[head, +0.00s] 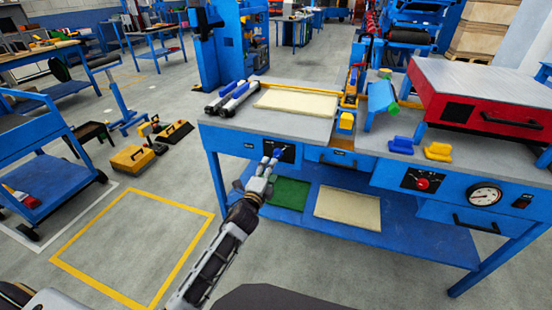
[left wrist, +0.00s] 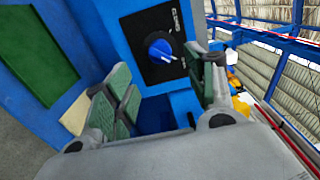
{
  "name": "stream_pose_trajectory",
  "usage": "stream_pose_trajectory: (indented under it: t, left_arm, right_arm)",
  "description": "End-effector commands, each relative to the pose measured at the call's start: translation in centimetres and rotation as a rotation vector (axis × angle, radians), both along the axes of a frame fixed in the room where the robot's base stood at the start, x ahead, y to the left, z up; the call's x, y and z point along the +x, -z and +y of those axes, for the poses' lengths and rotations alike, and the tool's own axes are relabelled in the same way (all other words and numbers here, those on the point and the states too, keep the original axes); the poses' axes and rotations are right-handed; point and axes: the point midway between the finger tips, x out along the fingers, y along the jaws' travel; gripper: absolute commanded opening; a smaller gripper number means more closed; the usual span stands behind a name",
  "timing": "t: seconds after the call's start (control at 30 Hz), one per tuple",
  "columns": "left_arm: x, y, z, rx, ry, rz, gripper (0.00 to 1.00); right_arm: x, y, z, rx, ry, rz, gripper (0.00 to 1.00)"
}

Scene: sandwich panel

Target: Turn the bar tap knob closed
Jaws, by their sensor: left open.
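A blue round knob (left wrist: 160,50) with a white pointer mark sits on a black panel (left wrist: 148,38) on the blue bench front, in the left wrist view. In the head view the same black panel (head: 288,153) is at the bench's left end, its knob partly hidden by my gripper. My left gripper (head: 268,164) is just in front of it. Its green-padded fingers (left wrist: 165,85) are open, with the knob seen between and beyond them; contact is not visible. A red knob (head: 423,184) sits on another black panel further right. I cannot read which label names the bar tap.
The workbench top (head: 300,125) carries a cream board (head: 297,102), rollers, a red box (head: 480,95) and yellow and blue blocks. A pressure gauge (head: 484,195) is at the right. A green piece (head: 290,194) lies on the lower shelf.

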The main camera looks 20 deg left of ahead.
Motion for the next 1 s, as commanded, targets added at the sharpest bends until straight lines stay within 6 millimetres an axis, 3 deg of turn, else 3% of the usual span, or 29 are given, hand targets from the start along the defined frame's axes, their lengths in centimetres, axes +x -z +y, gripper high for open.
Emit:
stream_pose_trajectory:
  t: [1.0]
  left_arm:
    - [7.6, 0.1, -0.3, -0.002, 0.001, 0.001, 0.56]
  right_arm:
    - [0.8, -1.9, 0.4, 0.017, -0.001, -0.039, 0.4]
